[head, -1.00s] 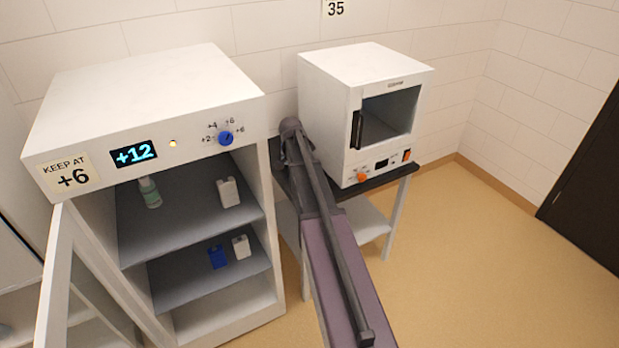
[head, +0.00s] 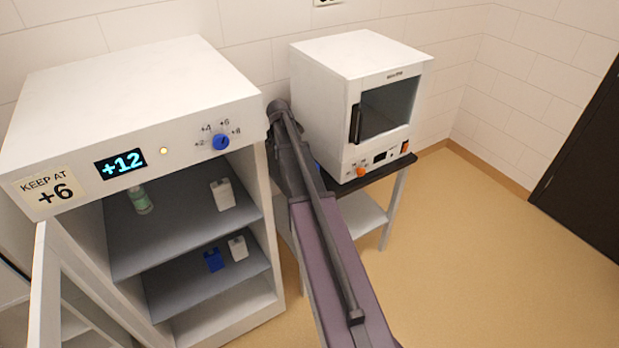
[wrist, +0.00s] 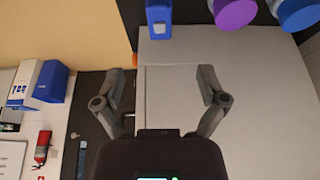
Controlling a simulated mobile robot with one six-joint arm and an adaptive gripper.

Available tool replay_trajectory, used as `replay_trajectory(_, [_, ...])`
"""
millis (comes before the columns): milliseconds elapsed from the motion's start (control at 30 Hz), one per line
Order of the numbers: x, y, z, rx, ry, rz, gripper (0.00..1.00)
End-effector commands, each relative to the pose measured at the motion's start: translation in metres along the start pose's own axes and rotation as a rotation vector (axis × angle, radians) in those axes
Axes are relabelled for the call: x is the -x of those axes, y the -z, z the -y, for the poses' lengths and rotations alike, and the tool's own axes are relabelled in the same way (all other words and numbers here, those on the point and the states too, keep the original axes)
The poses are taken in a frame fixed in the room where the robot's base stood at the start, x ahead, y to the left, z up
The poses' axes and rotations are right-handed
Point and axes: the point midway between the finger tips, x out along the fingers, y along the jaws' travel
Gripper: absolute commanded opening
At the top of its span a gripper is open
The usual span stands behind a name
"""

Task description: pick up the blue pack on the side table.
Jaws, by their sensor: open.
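In the head view the side table (head: 375,178) has a dark top and stands right of the open cabinet. A small blue sliver (head: 317,165) shows between my arm and the white oven; my arm hides the rest, so I cannot tell its shape. In the wrist view a blue pack (wrist: 159,18) with a pale lower end shows at the top edge, partly cut off. My gripper (wrist: 163,76) is open and empty, its fingers apart below the pack in the picture. A pale panel lies behind the fingers. In the head view my arm hides the gripper's fingers.
The white oven (head: 352,75) stands on the table. The open cabinet (head: 135,90) holds a green bottle (head: 140,200), white containers and another blue pack (head: 214,260). A purple round object (wrist: 234,12) and a blue one (wrist: 298,12) are right of the pack. Floor is free at right.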

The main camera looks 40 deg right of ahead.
Motion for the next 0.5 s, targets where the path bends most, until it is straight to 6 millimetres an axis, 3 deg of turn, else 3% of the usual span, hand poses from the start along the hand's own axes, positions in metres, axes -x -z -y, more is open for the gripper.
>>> replay_trajectory(267, [-0.007, -0.001, 0.000, 0.000, 0.000, 0.000, 0.91])
replay_trajectory(500, [-0.026, -0.002, 0.000, 0.000, 0.000, 0.000, 0.91])
